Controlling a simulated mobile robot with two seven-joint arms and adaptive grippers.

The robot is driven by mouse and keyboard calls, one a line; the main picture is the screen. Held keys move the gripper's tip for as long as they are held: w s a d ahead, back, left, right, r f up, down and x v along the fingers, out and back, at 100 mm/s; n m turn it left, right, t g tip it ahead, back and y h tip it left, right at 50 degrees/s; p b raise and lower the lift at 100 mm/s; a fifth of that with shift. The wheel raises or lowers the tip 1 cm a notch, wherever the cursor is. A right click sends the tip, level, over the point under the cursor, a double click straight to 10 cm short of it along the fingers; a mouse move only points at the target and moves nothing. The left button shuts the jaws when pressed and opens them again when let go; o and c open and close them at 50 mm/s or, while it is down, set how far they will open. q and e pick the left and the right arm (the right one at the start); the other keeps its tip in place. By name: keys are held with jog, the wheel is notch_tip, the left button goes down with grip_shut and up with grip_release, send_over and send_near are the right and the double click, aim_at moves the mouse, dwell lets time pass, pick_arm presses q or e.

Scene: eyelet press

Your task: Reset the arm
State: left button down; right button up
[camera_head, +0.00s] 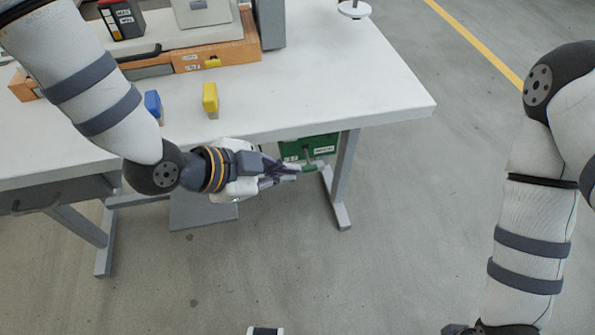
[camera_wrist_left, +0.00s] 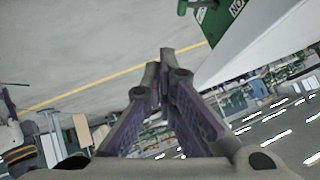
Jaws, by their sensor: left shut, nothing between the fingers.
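My left arm reaches in from the left in the head view, and its gripper (camera_head: 294,174) hangs in front of the white table's (camera_head: 330,75) front edge. The left gripper is shut and empty. In the left wrist view its two purple-grey fingers (camera_wrist_left: 163,62) come together at the tips. My right arm hangs down at the right of the head view.
A green box (camera_head: 309,148) with a white label is under the table edge, close to the left gripper. A yellow block (camera_head: 210,100) and a blue block (camera_head: 153,104) stand on the table. An orange-brown tray (camera_head: 240,53) is behind them. Open floor lies right.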

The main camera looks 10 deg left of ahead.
pick_arm(q)
jog(key=shift+s+a+r, duration=0.1)
jog(key=shift+a, duration=0.05)
dwell(0.3)
jog(key=s+a+f+n+g+y, duration=0.2)
jog(key=s+a+f+n, duration=0.3)
jog(key=s, duration=0.4)
jog(key=s+a+f+n+g+y, duration=0.3)
jog(key=s+a+f+n, duration=0.2)
jog(key=s, duration=0.4)
jog(key=s+a+f+n+g+y, duration=0.2)
jog(key=s+a+f+n, duration=0.3)
jog(key=s, duration=0.4)
jog(key=shift+s+a+f+n+g+y, duration=0.25)
jog(key=shift+a+f+n+g+y, duration=0.2)
jog(key=shift+n, duration=0.45)
